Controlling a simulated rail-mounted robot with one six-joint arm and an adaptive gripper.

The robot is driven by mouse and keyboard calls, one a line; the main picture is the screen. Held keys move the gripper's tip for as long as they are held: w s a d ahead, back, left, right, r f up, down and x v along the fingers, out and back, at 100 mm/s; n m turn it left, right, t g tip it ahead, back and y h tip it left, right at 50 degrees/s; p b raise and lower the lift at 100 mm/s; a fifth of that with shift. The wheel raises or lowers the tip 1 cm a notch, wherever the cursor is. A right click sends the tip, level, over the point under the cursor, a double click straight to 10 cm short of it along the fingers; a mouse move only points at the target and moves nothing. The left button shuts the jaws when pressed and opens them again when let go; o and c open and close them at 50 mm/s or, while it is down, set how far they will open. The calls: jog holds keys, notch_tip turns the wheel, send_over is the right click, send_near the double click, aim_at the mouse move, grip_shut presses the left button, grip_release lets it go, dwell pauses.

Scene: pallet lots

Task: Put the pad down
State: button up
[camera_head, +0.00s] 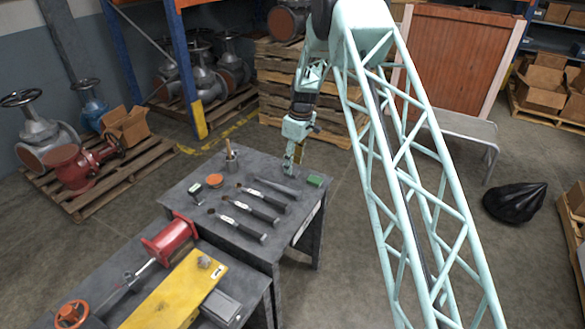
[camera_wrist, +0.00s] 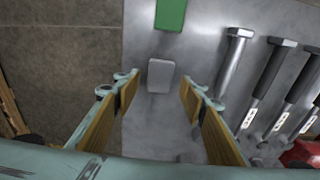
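A small light grey block, which may be the pad (camera_wrist: 161,75), lies on the grey table between my fingers in the wrist view, with a gap on both sides. My gripper (camera_wrist: 157,90) is open and empty above it. In the head view my gripper (camera_head: 289,168) points down over the far part of the table (camera_head: 208,228), and the grey block cannot be made out there. A flat green block (camera_head: 315,180) lies near the table's right corner. It also shows at the top of the wrist view (camera_wrist: 171,15), apart from my fingers.
Several hammer-like tools (camera_head: 265,194) lie in a row on the table; they are on the right in the wrist view (camera_wrist: 235,65).

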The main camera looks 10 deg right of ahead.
aim_at(295, 172)
notch_tip(295, 172, up, 9)
jog(key=p, duration=0.1)
jog(key=shift+s+d+f, duration=0.15)
jog(key=shift+s+d, duration=0.2)
jog(key=shift+d, duration=0.05)
dwell(0.8)
